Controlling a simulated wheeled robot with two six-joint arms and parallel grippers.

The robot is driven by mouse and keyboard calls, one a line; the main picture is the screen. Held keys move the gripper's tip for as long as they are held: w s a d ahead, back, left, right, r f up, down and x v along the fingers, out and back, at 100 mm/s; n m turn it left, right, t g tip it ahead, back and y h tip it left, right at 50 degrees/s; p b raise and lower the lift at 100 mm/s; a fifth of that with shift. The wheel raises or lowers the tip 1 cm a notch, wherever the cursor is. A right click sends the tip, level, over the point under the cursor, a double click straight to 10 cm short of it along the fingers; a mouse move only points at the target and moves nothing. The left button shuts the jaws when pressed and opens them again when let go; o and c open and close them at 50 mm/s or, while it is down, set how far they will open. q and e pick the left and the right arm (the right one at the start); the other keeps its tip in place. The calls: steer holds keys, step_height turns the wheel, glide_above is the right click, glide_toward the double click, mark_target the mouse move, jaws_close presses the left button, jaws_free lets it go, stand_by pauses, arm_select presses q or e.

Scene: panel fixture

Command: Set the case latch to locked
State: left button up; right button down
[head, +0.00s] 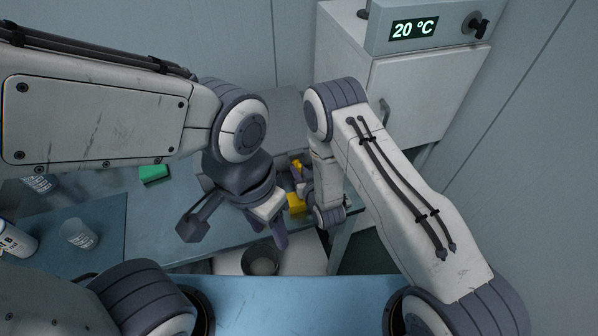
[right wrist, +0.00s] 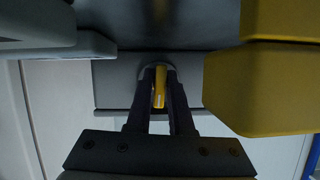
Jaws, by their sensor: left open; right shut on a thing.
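A small yellow latch lever (right wrist: 160,88) stands against a dark grey case panel (right wrist: 112,88) in the right wrist view. The two dark fingers of my right gripper (right wrist: 159,78) are shut on it, one on each side. In the head view my right gripper (head: 299,178) is small and partly hidden, beside a yellow piece (head: 296,164). I cannot read the latch's set position. My left gripper (head: 269,234) is open and empty, pointing down in front of the bench, to the left of the right gripper.
A large yellow block (right wrist: 262,90) is close to the right gripper's side; yellow also shows in the head view (head: 297,204). A green block (head: 154,174) and a clear cup (head: 79,234) are at the left. A cabinet with a 20 °C display (head: 414,28) stands at the back right.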

steer(key=shift+n+h, duration=0.3)
stand_by(0.5)
steer(key=c, duration=0.9)
jaws_free()
steer(key=b+v, duration=0.2)
steer(key=v, duration=0.8)
steer(key=shift+s+d+b, duration=0.15)
steer(key=shift+s+b, duration=0.1)
steer(key=shift+b, duration=0.1)
